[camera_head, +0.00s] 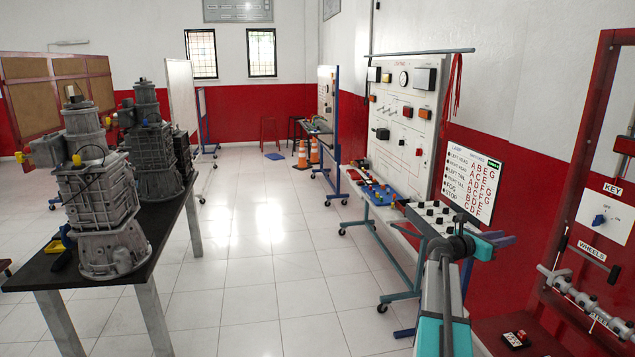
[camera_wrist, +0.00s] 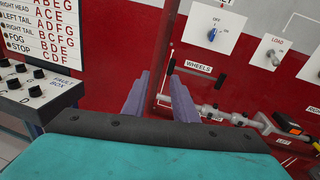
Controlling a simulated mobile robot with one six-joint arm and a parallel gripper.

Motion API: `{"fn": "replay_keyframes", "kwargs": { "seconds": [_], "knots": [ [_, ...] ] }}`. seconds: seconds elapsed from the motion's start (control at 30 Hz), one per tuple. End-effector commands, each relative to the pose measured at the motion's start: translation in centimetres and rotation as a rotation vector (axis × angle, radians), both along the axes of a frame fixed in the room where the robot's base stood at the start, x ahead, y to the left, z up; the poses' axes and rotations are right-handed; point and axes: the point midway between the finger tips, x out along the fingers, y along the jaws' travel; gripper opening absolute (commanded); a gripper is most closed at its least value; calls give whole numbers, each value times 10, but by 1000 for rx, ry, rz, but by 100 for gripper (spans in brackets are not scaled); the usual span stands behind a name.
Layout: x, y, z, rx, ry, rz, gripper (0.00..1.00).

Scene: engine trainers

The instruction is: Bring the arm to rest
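My arm stands up at the lower right of the head view, with a teal link and a grey joint. My gripper (camera_head: 500,239) points right, towards the red-framed panel. In the wrist view, the two purple fingers of my gripper (camera_wrist: 159,88) stand apart with nothing between them. The red wall and a red post show through the gap. The gripper appears clear of the panel.
The red-framed panel (camera_head: 582,124) with KEY and WHEELS labels stands at right. A fault box (camera_head: 440,216) sits on the trainer board's stand, close to my arm. A dark table (camera_head: 28,278) with gearboxes (camera_head: 97,194) is at left. The tiled floor (camera_head: 250,270) between is clear.

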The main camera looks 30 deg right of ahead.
Motion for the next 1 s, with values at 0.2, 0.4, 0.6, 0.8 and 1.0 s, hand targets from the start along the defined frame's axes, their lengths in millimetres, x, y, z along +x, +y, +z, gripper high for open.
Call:
{"fn": "replay_keyframes", "kwargs": {
  "seconds": [0.2, 0.4, 0.6, 0.8, 1.0],
  "knots": [
    [62, 57, -79, 72, 48, 100, 26],
    [100, 113, -153, 160, 76, 172, 26],
    [124, 175, -227, 259, 82, 229, 26],
    [133, 241, -303, 372, 64, 260, 26],
    [127, 310, -375, 493, 27, 263, 26]
  ]
}}
